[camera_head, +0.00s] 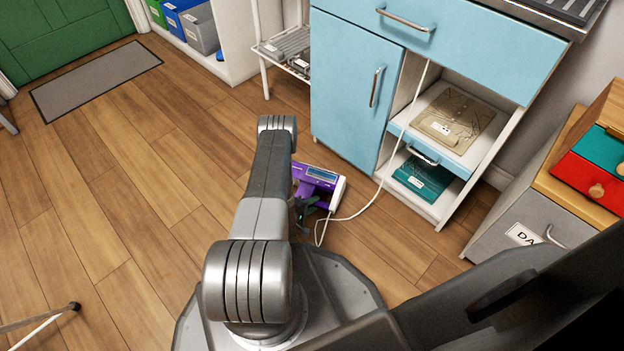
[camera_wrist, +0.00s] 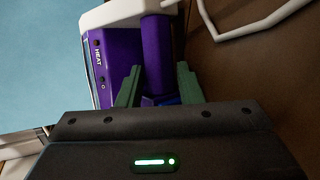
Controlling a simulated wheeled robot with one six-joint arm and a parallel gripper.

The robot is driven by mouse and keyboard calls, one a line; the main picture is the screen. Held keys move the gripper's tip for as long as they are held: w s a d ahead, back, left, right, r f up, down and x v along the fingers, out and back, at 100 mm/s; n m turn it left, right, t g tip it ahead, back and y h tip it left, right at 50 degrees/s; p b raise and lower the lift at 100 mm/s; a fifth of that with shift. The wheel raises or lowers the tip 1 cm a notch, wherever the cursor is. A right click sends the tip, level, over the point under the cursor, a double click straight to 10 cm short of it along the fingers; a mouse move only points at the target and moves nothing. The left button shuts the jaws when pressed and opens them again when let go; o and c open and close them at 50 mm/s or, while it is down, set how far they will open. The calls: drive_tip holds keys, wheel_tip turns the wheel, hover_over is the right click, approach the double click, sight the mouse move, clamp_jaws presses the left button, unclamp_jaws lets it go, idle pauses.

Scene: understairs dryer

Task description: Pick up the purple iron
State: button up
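The purple iron (camera_head: 318,178), with a white end and a white cord, rests on the wooden floor in front of the blue cabinet. In the wrist view the iron (camera_wrist: 122,60) shows its purple body marked "HEAT", a white top and a purple handle bar (camera_wrist: 157,45). My gripper (camera_head: 305,208) is low beside the near side of the iron. In the wrist view its two green fingers (camera_wrist: 159,70) stand apart, one on each side of the handle bar, with small gaps seeming to remain. The fingers' exact depth around the bar is hard to tell.
The blue cabinet (camera_head: 355,85) stands close behind the iron, with open shelves (camera_head: 440,150) at its right. The white cord (camera_head: 375,195) runs from the iron up past the shelves. A grey drawer unit (camera_head: 520,220) is at the right. The floor at left is clear around a grey mat (camera_head: 97,80).

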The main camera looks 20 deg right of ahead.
clamp_jaws()
wheel_tip(320, 180, up, 10)
drive_tip(key=p, duration=0.4)
drive_tip(key=shift+p, duration=0.3)
drive_tip(key=shift+w+r, duration=0.1)
drive_tip(key=shift+c, duration=1.4)
unclamp_jaws()
clamp_jaws()
